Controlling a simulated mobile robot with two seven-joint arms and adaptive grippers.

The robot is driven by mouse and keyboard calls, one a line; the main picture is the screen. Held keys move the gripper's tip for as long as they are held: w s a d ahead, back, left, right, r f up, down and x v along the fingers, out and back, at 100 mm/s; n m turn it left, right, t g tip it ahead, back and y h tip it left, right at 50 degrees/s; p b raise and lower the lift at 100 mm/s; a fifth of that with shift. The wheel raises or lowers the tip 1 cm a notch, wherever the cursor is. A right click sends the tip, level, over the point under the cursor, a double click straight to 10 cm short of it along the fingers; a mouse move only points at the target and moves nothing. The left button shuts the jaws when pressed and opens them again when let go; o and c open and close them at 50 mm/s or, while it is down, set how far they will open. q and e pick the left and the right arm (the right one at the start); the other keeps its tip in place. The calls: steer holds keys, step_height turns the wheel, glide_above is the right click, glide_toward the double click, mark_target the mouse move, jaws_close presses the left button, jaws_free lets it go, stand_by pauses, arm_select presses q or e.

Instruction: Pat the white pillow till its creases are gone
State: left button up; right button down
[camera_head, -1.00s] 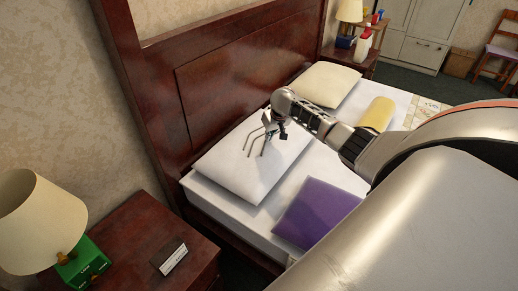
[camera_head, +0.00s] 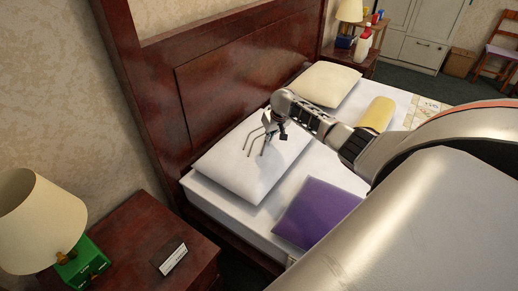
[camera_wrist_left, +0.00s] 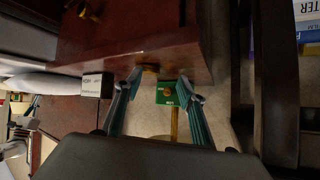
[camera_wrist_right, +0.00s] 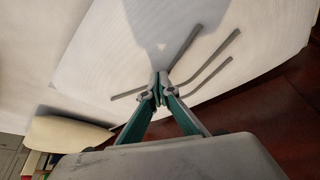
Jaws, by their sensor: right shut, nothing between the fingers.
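The white pillow (camera_head: 245,170) lies on the near side of the bed against the headboard. Several thin grey bent crease lines (camera_head: 254,139) mark its upper middle; they show large in the right wrist view (camera_wrist_right: 218,65). My right gripper (camera_head: 282,136) is over the pillow's far part, beside the creases. In the right wrist view its fingertips (camera_wrist_right: 159,88) are shut together and empty, in front of the creases. Whether they touch the cloth I cannot tell. My left gripper (camera_wrist_left: 158,88) is open and empty in the left wrist view, outside the head view.
A purple cushion (camera_head: 315,212) lies in front of the white pillow. A cream pillow (camera_head: 325,84) and a yellow bolster (camera_head: 378,114) lie farther along the bed. The dark headboard (camera_head: 240,75) rises behind. A nightstand (camera_head: 135,238) with a green-based lamp (camera_head: 35,215) stands at lower left.

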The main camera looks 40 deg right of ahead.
arm_select(q)
steer(key=shift+f, duration=0.3)
arm_select(e)
steer(key=shift+f, duration=0.55)
arm_select(q)
step_height(320, 180, up, 3)
steer(key=p, duration=0.2)
steer(key=shift+f+p, duration=0.1)
steer(key=shift+p, duration=0.2)
arm_select(e)
step_height(320, 180, up, 2)
steer(key=shift+r, duration=0.15)
arm_select(q)
steer(key=shift+f, duration=0.1)
arm_select(e)
steer(key=shift+r, duration=0.9)
arm_select(q)
steer(key=shift+f, duration=0.1)
arm_select(e)
steer(key=shift+f, duration=0.15)
arm_select(q)
steer(key=shift+f+b, duration=0.85)
steer(key=shift+b, duration=0.35)
arm_select(e)
steer(key=shift+f, duration=1.95)
steer(key=shift+r, duration=0.1)
